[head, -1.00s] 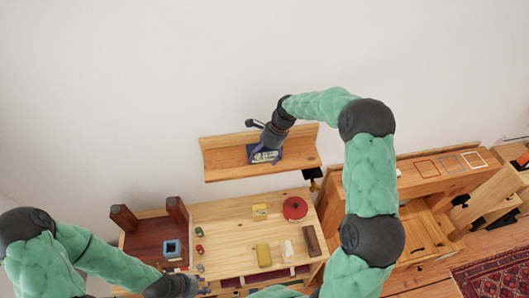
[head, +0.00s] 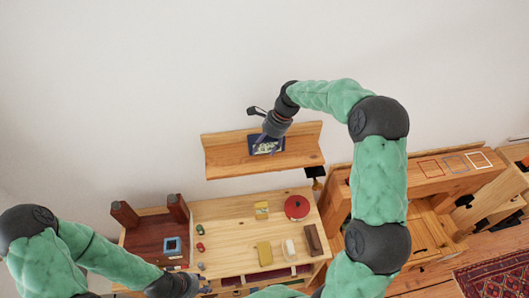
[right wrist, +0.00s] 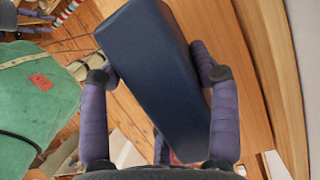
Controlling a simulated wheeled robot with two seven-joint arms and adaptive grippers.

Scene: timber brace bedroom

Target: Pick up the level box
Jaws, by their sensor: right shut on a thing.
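The level box is a dark blue box (head: 266,146) with a light printed face, seen at the wall shelf (head: 225,163) in the head view. In the right wrist view it is a long plain dark blue block (right wrist: 160,75) between the two purple fingers. My right gripper (head: 270,138) is shut on it from above. The box appears held a little above the shelf board, though the gap is hard to see. My left gripper (head: 194,287) is low at the front left of the workbench, partly cut off, and its fingers are unclear.
The workbench (head: 228,230) below holds a red round item (head: 297,207), yellow blocks (head: 264,253), a brown block (head: 312,240) and a blue square frame (head: 172,246). A wooden cabinet (head: 430,190) stands to the right. The wall is close behind the shelf.

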